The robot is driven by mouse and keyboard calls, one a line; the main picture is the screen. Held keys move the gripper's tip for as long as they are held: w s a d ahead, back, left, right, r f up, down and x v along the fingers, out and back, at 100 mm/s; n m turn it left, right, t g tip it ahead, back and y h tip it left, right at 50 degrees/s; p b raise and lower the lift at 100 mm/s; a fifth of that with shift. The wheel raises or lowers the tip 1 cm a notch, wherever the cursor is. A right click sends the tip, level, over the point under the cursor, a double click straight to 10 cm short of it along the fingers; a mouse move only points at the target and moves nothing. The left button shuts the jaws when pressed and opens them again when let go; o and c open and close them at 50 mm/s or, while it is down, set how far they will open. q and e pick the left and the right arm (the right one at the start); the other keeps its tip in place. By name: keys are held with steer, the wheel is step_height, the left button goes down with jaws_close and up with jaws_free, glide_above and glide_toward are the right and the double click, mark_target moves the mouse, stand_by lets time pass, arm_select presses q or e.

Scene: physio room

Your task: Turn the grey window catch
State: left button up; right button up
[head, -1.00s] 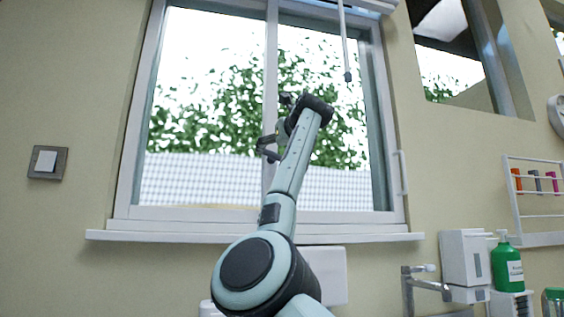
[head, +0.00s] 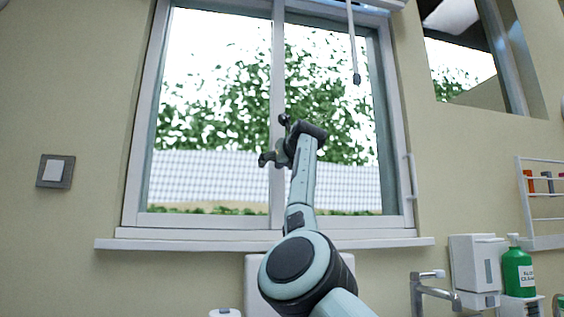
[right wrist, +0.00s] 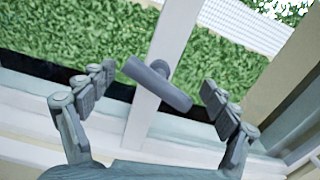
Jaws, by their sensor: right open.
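The grey window catch (right wrist: 158,84) is a short bar on a stub, mounted on the white middle upright of the window. It shows in the right wrist view, tilted down to the right. My right gripper (right wrist: 160,92) is open, with one finger on each side of the catch and visible gaps to it. In the head view my right gripper (head: 273,140) is in front of the middle upright (head: 278,80); I cannot clearly make out the catch there. My left gripper is in neither view.
A white sill (head: 180,243) runs below the window. A blind wand (head: 354,50) hangs at the upper right, and a white handle (head: 412,176) is on the right frame. A tap (head: 430,290), a dispenser (head: 474,262) and a green bottle (head: 517,268) are lower right.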

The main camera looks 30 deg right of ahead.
jaws_close()
stand_by(0.5)
steer(key=shift+s+r, duration=0.1)
steer(key=shift+r, duration=0.05)
stand_by(0.9)
jaws_free()
stand_by(0.3)
steer(key=v, duration=1.2)
steer(key=shift+f, duration=0.2)
